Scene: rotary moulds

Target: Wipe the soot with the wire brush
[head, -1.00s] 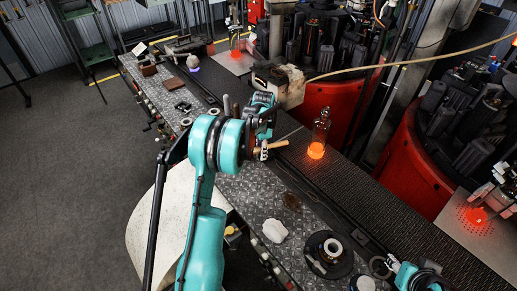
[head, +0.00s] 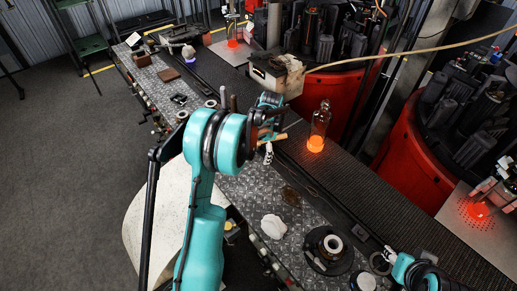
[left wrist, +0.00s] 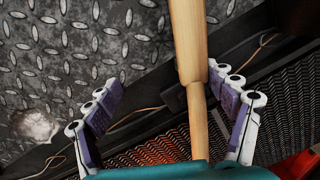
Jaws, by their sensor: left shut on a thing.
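The wire brush shows as a pale wooden handle (head: 273,138) by my left gripper (head: 268,145). In the left wrist view the handle (left wrist: 190,45) runs lengthwise between the fingers of my left gripper (left wrist: 170,105), which is shut on it. The brush's bristles cannot be made out. A dark brown patch (head: 290,195), which looks like the soot, lies on the diamond-plate bench (head: 250,190), nearer the front than the gripper. The brush is apart from this patch. My right gripper (head: 391,255) shows only partly at the lower right; its jaws are unclear.
A glowing orange-based bottle (head: 318,128) stands on the dark belt, right of my left gripper. A white crumpled lump (head: 273,226) and a round black fixture (head: 328,248) lie on the bench near the dark patch. Red mould machines (head: 405,145) line the far side.

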